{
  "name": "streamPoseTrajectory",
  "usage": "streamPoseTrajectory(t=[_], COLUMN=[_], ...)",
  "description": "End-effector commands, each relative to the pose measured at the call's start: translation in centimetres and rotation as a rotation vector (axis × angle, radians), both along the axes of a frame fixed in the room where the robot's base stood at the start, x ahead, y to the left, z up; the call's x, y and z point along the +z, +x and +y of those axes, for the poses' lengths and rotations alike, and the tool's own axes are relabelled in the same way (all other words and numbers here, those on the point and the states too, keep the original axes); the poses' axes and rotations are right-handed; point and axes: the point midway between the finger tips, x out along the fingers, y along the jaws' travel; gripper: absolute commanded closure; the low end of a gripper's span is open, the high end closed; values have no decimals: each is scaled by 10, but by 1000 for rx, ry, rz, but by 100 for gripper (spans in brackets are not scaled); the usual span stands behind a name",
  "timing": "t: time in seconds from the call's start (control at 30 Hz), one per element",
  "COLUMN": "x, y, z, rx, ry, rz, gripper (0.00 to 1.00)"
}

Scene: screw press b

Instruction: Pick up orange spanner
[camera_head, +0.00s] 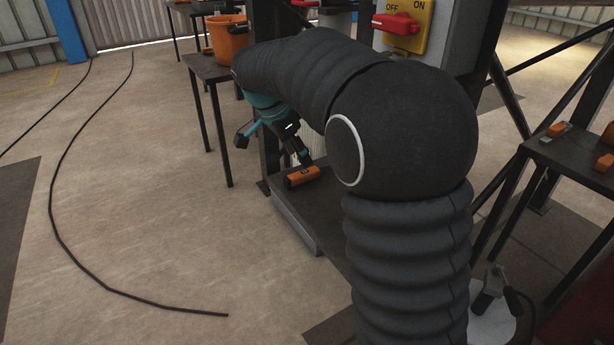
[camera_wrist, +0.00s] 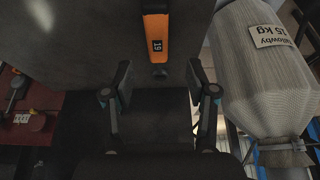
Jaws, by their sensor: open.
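The orange spanner (camera_wrist: 157,38) shows at the top centre of the wrist view, marked 19 in a dark square, lying against a dark flat surface. In the head view an orange piece (camera_head: 303,177), which looks like the same spanner, lies on a dark platform (camera_head: 335,209) below my arm. My gripper (camera_wrist: 158,76) is open and empty. Its two fingers stand apart, either side of the spanner's line, with the spanner's near end just beyond the fingertips. In the head view my gripper (camera_head: 305,160) is close above the orange piece. The spanner's far end is out of the wrist view.
A red surface (camera_wrist: 25,125) is at left. A small table (camera_head: 211,68) with an orange bucket (camera_head: 228,38) stands behind. Another table (camera_head: 575,151) is at right. Open floor lies left.

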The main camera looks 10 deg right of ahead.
Motion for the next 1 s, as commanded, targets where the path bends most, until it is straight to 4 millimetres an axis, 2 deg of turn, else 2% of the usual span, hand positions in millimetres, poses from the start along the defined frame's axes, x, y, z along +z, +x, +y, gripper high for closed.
streamPoseTrajectory(t=[0.23,0.53,0.87,1.0], x=[-15,-52,-58,-58], y=[1,2,3,3], z=[-7,-18,-20,-20], rx=[-4,-3,-2,-2], ry=[0,2,1,1], rz=[2,2,0,0], gripper=[43,43,43,78])
